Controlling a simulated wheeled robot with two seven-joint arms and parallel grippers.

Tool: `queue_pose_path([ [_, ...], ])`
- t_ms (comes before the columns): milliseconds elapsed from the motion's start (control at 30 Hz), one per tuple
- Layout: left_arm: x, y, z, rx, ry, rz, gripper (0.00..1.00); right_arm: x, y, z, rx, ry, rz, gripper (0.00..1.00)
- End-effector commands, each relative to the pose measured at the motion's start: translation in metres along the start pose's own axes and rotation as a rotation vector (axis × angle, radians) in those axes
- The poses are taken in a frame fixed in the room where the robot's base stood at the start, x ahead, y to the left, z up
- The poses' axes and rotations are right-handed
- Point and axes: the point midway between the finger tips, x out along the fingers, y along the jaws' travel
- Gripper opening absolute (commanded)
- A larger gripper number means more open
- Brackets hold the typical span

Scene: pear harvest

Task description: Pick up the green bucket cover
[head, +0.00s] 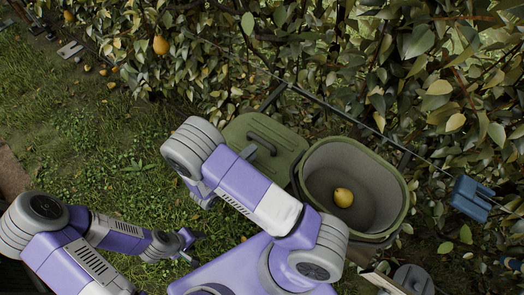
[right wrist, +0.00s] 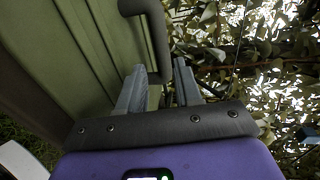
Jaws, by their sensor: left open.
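The green bucket cover (head: 240,135) lies just left of the open green bucket (head: 308,170) in the head view, its dark handle (head: 262,142) on top. In the right wrist view the cover (right wrist: 75,50) fills the upper left, and its handle (right wrist: 158,40) runs down toward my fingertips. My right gripper (right wrist: 161,85) is open, its fingers apart at the lower end of the handle; I cannot tell whether they touch it. My left gripper (head: 190,250) is open and empty above the grass, away from the cover.
A yellow pear (head: 343,197) lies inside the bucket. A leafy hedge (head: 330,50) rises behind, with a pear (head: 161,45) hanging in it. A blue object (head: 470,198) is at the right. Open grass (head: 100,150) lies to the left.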

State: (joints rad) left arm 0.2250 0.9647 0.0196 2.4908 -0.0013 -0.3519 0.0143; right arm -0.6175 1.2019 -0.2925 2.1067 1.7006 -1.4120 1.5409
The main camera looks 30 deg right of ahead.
Motion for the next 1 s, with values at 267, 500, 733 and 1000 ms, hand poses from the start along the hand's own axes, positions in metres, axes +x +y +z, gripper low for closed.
queue_pose_path([
  [267, 0.004, -0.001, 0.0, 0.0, 0.001, 0.0, 0.53, 0.03, -0.001, -0.001, 0.001, 0.004, -0.001, 0.34],
  [500, 0.009, -0.003, -0.001, 0.0, 0.001, 0.0, 0.53, 0.065, -0.002, 0.0, 0.001, 0.004, 0.0, 0.34],
  [733, 0.009, -0.003, -0.001, 0.0, 0.001, 0.0, 0.53, 0.074, -0.002, 0.0, 0.001, 0.001, 0.0, 0.34],
  [1000, 0.009, -0.003, -0.001, 0.0, 0.001, 0.0, 0.53, 0.074, -0.003, 0.0, 0.001, 0.001, 0.0, 0.09],
])
